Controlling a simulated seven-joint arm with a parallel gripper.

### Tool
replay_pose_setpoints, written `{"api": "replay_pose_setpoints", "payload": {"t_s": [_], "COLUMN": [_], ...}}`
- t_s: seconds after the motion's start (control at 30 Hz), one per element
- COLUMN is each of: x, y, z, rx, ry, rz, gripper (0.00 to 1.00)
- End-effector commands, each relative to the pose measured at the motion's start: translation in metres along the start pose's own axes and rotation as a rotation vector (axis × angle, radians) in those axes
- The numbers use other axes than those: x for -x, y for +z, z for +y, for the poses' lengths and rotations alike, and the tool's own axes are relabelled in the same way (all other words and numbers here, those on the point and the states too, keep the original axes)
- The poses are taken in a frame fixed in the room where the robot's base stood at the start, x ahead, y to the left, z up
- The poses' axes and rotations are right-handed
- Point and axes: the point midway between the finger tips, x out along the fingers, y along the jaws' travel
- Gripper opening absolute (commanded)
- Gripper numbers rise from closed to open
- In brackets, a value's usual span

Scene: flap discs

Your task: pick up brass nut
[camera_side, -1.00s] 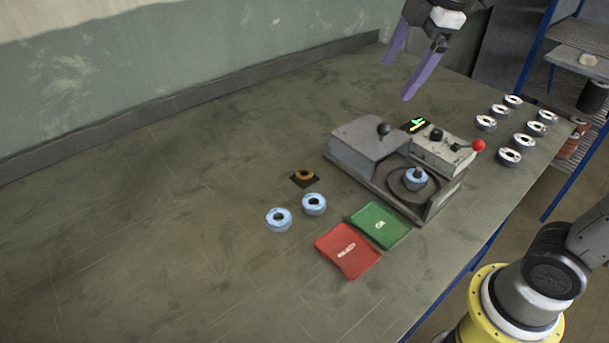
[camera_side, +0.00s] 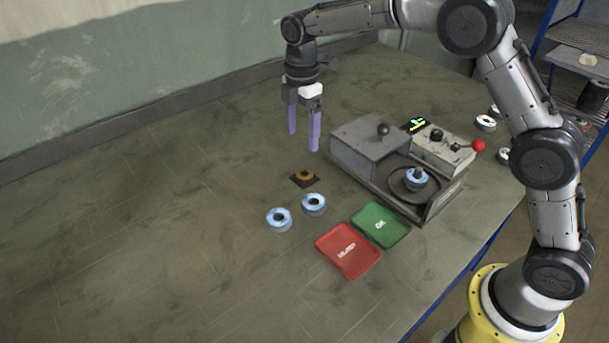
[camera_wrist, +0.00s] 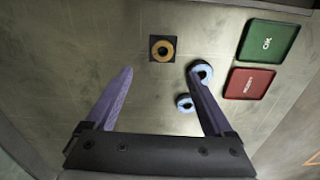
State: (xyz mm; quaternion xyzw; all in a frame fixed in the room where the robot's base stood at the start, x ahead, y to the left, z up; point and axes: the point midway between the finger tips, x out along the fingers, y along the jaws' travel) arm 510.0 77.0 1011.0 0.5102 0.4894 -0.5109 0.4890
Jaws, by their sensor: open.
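The brass nut (camera_side: 304,174) is a small golden-brown ring lying on a dark square pad (camera_side: 314,183) on the table. In the wrist view the nut (camera_wrist: 158,49) lies ahead of and between my two purple fingers. My gripper (camera_side: 303,142) points down, open and empty, above the table and behind the nut in the side view. In the wrist view my gripper (camera_wrist: 162,85) has its fingers spread wide, with nothing between the tips.
Two blue-white flap discs (camera_side: 279,219) (camera_side: 314,204) lie just in front of the nut. A red tray (camera_side: 347,251) and a green tray (camera_side: 380,224) lie to their right. A grey machine (camera_side: 370,148) with a disc on its turntable stands right of my gripper. The table's left side is clear.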

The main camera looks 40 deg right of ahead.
Motion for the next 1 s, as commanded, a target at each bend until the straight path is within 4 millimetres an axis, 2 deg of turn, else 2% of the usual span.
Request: {"api": "replay_pose_setpoints", "payload": {"t_s": [0.03, 0.2, 0.47, 0.8, 1.0], "x": [-0.012, -0.04, -0.058, -0.101, -0.106], "y": [0.0, 0.0, 0.001, 0.003, 0.003], "z": [-0.001, -0.001, -0.001, -0.005, -0.005], "rx": [0.0, -0.001, -0.001, -0.001, -0.001], "ry": [-0.005, -0.003, 0.0, -0.001, 0.001], "rz": [-0.001, -0.001, 0.0, 0.0, 0.0], "gripper": [0.87, 0.87, 0.87, 0.87, 0.87]}}
